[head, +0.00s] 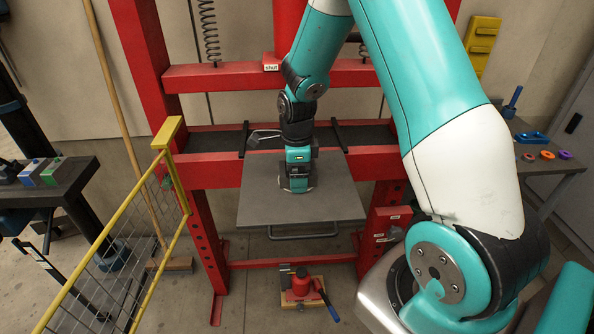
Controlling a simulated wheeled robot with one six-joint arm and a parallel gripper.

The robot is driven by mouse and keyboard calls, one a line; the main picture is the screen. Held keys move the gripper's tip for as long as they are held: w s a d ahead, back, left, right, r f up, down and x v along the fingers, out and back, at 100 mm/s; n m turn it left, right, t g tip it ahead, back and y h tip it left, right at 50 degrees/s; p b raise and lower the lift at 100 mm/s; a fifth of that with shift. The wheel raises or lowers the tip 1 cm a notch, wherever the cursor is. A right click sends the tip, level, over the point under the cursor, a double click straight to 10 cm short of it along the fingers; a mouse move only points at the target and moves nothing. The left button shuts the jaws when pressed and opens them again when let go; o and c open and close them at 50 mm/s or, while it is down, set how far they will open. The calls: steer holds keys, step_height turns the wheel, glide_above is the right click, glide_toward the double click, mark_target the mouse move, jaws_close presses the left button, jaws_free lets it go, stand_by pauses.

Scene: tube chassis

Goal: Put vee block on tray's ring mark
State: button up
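The grey tray (262,205) sticks out level from the front of the red press frame, with a handle bar under its front edge. My gripper (299,187) points down over the middle of the tray, close to its surface. A small pale curved edge (312,188) shows at the gripper's tip; it may be part of the ring mark, most of which is hidden. I cannot clearly make out the vee block. A dark shape at the fingertips blends with the gripper, so I cannot tell whether the fingers are open or hold something.
A red press frame (205,230) surrounds the tray. A yellow mesh barrier (165,215) stands at left, beside a bench with several coloured blocks (42,172). A red jack (301,284) is on the floor below. A side bench (550,165) at right holds small parts.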

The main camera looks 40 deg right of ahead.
step_height(320, 180, up, 12)
steer(key=b, duration=0.1)
steer(key=s+a+r+n+y, duration=0.2)
steer(key=s+a+r+n, duration=0.1)
steer(key=s+a+n, duration=0.8)
steer(key=s+a+r+n+y, duration=0.2)
steer(key=s+a+r+n, duration=0.2)
steer(key=s+a+n, duration=0.7)
steer(key=n, duration=1)
steer(key=shift+s+a+r, duration=0.15)
steer(key=shift+a, duration=0.05)
